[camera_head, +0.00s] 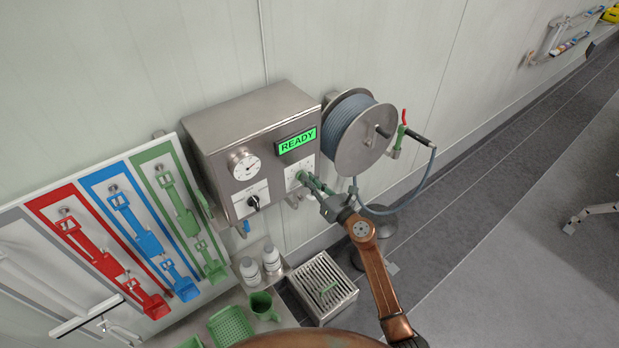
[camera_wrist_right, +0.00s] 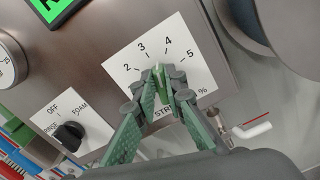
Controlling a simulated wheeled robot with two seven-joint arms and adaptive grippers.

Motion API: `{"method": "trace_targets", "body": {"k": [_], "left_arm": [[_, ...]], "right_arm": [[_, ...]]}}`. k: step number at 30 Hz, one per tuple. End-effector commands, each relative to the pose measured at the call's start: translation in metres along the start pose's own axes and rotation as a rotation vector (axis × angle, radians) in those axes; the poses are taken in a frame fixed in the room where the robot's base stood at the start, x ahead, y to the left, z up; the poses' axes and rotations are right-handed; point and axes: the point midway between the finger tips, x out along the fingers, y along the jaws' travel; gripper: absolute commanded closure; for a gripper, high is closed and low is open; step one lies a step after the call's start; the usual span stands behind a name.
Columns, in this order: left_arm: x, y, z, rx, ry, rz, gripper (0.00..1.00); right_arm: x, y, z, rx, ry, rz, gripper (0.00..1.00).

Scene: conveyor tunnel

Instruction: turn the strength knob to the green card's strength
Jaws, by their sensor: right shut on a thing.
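The strength dial plate (camera_head: 298,172) is a white square on the front of the steel dispenser box. In the right wrist view the plate (camera_wrist_right: 125,52) shows the numbers 2, 3, 4 and 5 in an arc and a partly covered word beginning "STR". The green knob (camera_wrist_right: 163,88) sits at its middle, largely hidden by the fingers. My right gripper (camera_wrist_right: 160,84) is shut on this knob; it also shows in the head view (camera_head: 308,181). The knob's exact setting is hard to read between the fingers. I cannot make out a green card. My left gripper is out of view.
Left of the plate is a black OFF/RINSE/FOAM knob (camera_wrist_right: 69,133), below a gauge (camera_head: 244,165). The READY display (camera_head: 297,141) is lit green. A hose reel (camera_head: 360,140) stands close right. Red, blue and green tools hang left. Bottles and a grated box (camera_head: 322,285) are below.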

Motion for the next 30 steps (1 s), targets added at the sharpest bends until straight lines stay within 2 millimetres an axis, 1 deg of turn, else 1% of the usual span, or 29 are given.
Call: {"method": "trace_targets", "body": {"k": [1,12,24,30], "left_arm": [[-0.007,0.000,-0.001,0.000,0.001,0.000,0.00],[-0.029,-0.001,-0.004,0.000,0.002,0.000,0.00],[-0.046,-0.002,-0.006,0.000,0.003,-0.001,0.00],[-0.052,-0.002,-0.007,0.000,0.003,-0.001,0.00]], "right_arm": [[0.000,0.000,0.001,0.046,0.004,-0.001,1.00],[-0.001,-0.005,-0.001,0.397,0.004,-0.002,1.00],[-0.001,-0.009,-0.004,0.770,0.002,-0.002,1.00],[-0.001,-0.011,-0.006,0.922,0.002,-0.003,1.00]]}}
